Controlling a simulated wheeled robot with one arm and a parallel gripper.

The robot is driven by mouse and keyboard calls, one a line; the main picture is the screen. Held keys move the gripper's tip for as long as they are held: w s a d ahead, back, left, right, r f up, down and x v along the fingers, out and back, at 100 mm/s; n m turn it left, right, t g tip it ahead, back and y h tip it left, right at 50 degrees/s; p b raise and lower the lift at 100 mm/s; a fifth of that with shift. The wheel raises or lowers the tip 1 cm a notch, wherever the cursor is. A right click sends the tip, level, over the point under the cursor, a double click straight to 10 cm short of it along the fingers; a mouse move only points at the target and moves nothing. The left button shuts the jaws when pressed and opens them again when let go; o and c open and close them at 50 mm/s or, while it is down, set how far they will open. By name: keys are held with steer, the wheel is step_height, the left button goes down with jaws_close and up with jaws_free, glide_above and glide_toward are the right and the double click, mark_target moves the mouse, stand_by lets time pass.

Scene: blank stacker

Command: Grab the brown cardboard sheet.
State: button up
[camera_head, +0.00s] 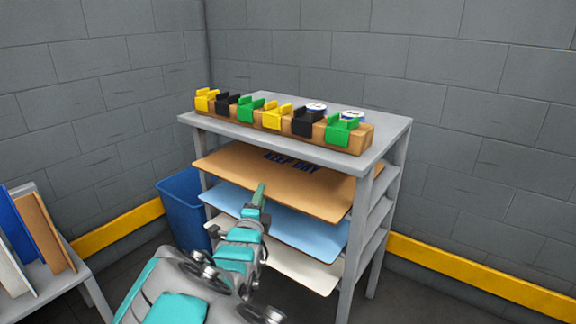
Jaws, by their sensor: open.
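The brown cardboard sheet (300,186) lies flat on the top shelf level of a grey rack (391,150), under the rack's top board. Dark lettering shows near its back edge, and its front edge sticks out past the shelf. My gripper (260,190) is open, in front of the sheet's front edge and overlapping it in the picture. I cannot tell whether it touches the sheet. My arm hides part of the sheets below.
A blue sheet (310,228) and a cream sheet (306,268) lie on the levels below. Coloured clips on a wooden block (364,137) stand on the rack top. A blue bin (182,205) is left of the rack. Upright boards (45,232) stand at the far left.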

steer(key=shift+w+d+f+p, duration=0.15)
steer(key=shift+w+p, duration=0.15)
steer(key=shift+w, duration=0.95)
steer(key=shift+w+d+f+p, duration=0.15)
steer(key=shift+w+p, duration=0.15)
steer(key=shift+w, duration=0.9)
steer(key=shift+c, duration=0.2)
jaws_close()
steer(key=shift+f, duration=0.1)
